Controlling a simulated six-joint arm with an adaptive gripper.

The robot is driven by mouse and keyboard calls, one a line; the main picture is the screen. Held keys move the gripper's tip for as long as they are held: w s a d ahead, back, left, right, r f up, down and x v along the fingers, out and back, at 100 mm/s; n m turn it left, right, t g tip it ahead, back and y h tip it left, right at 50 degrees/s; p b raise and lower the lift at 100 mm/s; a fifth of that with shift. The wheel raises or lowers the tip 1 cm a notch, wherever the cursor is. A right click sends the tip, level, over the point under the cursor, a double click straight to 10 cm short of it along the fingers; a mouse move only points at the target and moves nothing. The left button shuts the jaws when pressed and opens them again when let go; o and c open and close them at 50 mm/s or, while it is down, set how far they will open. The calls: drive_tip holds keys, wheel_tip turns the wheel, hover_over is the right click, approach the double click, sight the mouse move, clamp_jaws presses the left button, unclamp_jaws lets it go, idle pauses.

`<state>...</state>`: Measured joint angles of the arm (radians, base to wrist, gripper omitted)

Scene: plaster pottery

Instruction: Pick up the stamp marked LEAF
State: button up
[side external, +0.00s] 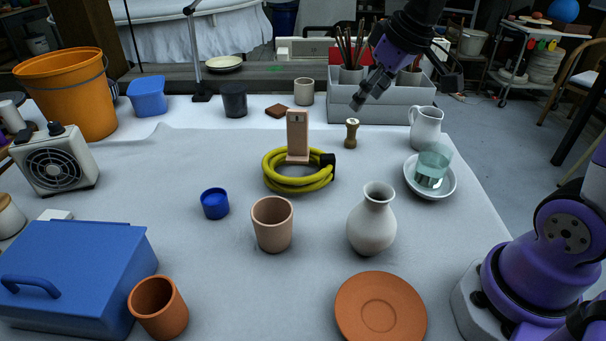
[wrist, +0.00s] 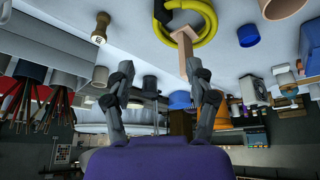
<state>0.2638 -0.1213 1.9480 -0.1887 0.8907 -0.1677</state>
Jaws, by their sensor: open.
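A small brown stamp (side external: 351,133) with a narrow waist stands upright on the pale cloth, right of the yellow hose coil. It also shows at upper left in the wrist view (wrist: 101,26), with a pale face whose marking is too small to read. My gripper (side external: 360,98) is in the air just above the stamp in the side view, in front of the grey organiser. In the wrist view my gripper (wrist: 160,72) has its fingers spread with nothing between them, and the stamp lies outside them to the left.
A peach upright block (side external: 298,130) stands at the yellow hose coil (side external: 310,184). The grey organiser (side external: 395,107) with tools is behind the stamp. A white jug (side external: 425,126) and a glass (side external: 432,166) on a saucer are to its right. A pale vase (side external: 371,225) stands nearer the camera.

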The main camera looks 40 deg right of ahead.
drive_tip(key=w+d+f, duration=0.3)
drive_tip(key=w+d, duration=0.3)
approach(354, 122)
drive_tip(key=w+f, duration=0.1)
drive_tip(key=shift+n+g+y, duration=0.3)
drive_tip(key=shift+n, duration=0.2)
drive_tip(key=x, duration=0.5)
drive_tip(key=shift+w+d+f, duration=0.1)
drive_tip(key=shift+w+d, duration=0.05)
drive_tip(key=shift+x, duration=3.15)
drive_tip(key=shift+d, duration=0.15)
drive_tip(key=c, duration=1)
